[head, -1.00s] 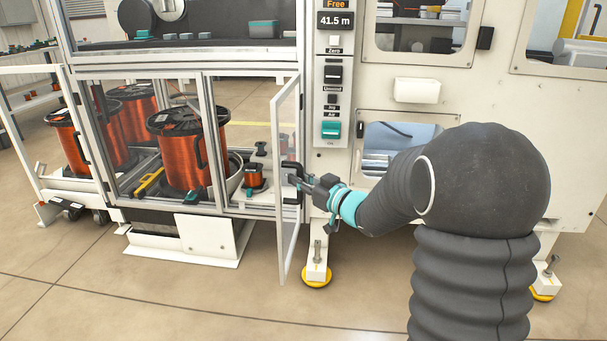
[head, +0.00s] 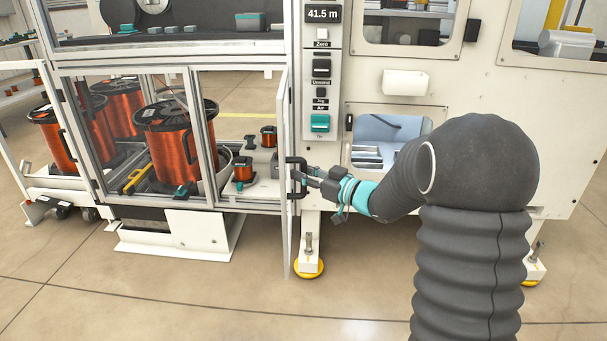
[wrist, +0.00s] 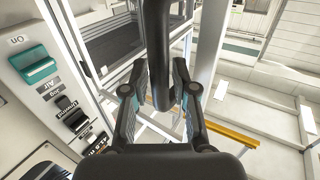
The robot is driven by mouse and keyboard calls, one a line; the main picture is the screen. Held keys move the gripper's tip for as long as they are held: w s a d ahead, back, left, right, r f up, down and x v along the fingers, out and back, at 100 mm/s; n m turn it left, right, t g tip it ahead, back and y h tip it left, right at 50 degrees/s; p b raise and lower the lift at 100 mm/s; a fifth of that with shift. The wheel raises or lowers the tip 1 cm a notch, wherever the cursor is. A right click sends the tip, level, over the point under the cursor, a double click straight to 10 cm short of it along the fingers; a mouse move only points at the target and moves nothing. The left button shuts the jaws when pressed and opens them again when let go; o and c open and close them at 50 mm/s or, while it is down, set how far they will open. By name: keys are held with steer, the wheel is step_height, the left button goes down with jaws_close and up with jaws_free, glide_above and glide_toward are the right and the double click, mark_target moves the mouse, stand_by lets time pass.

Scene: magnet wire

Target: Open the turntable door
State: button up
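The turntable door (head: 285,190) is a narrow framed clear panel on the lower cabinet. In the head view it stands open, swung out towards me and seen almost edge-on. Its black loop handle (head: 291,163) is on the door's right face. My gripper (head: 301,177) reaches it from the right. In the wrist view my gripper (wrist: 160,72) has one finger on each side of the handle (wrist: 160,92), closed about its bar. The exact contact at the pads is partly hidden.
Inside the cabinet are large copper wire spools (head: 176,150) and a small spool (head: 243,169). A control panel (head: 321,70) stands right of the doorway. A machine foot with a yellow pad (head: 309,267) is near the door's lower edge. The floor in front is clear.

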steer(key=shift+o, duration=0.4)
steer(key=shift+s+d, duration=0.1)
steer(key=shift+d, duration=0.1)
steer(key=v, duration=1.1)
steer(key=shift+s+d, duration=0.2)
steer(key=shift+s, duration=0.05)
